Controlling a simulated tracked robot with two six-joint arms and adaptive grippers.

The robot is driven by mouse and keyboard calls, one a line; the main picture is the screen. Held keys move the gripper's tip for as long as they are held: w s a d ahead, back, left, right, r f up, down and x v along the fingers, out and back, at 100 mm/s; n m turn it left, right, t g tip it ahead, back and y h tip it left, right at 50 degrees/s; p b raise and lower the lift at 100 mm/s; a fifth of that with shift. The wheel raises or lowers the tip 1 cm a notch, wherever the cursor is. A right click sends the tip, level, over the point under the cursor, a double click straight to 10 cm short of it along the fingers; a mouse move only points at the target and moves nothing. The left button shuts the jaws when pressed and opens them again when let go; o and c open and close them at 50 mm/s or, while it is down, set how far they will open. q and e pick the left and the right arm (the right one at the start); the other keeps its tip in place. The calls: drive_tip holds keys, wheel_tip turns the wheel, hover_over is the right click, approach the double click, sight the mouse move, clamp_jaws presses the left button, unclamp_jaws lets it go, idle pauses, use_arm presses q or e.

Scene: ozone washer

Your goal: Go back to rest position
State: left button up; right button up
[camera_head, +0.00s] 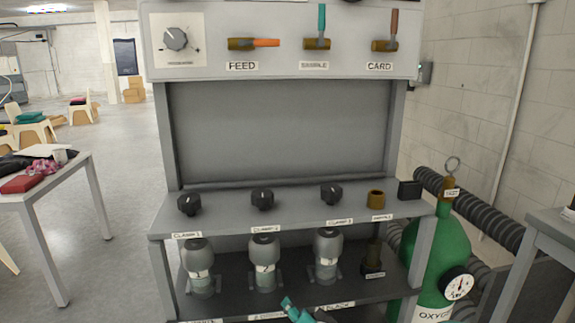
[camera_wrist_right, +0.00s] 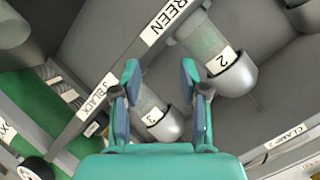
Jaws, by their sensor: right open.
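My right gripper (camera_head: 297,312) shows only in part at the bottom edge of the head view, in front of the washer's lower shelf. In the right wrist view the gripper (camera_wrist_right: 161,75) is open, with its teal fingers apart. A grey canister labelled 3 (camera_wrist_right: 151,112) shows beyond and between the fingers; I see no grip on it. The canister labelled 2 (camera_wrist_right: 222,62) is to the right of the fingers. My left gripper is not in view.
The grey washer bench (camera_head: 280,215) has several black clamp knobs and valve levers. A green oxygen cylinder (camera_head: 437,245) stands at its right with a gauge (camera_head: 457,284). A cluttered table (camera_head: 45,190) stands left, another (camera_head: 550,235) right. The floor (camera_head: 120,190) at left is open.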

drive_tip(key=s+d+f+n+g, duration=0.1)
drive_tip(key=s+d+f+g, duration=0.1)
drive_tip(key=s+f, duration=0.35)
drive_tip(key=s+d+f+g+h, duration=0.1)
drive_tip(key=s+d+f+g, duration=0.2)
drive_tip(key=f, duration=0.6)
drive_tip(key=s+d+f+n+g, duration=0.15)
drive_tip(key=s+f, duration=0.25)
drive_tip(key=f, duration=0.4)
drive_tip(key=s+d+f+g, duration=0.1)
drive_tip(key=s+f+g, duration=0.15)
drive_tip(key=s, duration=0.35)
drive_tip(key=s+d+f+n+g, duration=0.1)
drive_tip(key=s+f+g, duration=0.15)
drive_tip(key=s, duration=0.25)
drive_tip(key=s+d+f+g, duration=0.1)
drive_tip(key=s+d+f, duration=0.1)
drive_tip(key=s+f, duration=0.3)
wheel_tip(320, 180, up, 14)
drive_tip(key=s+p, duration=0.1)
drive_tip(key=p, duration=1.1)
drive_tip(key=shift+s+a+y, duration=0.2)
drive_tip(key=shift+a+y, duration=0.05)
drive_tip(key=shift+y, duration=0.15)
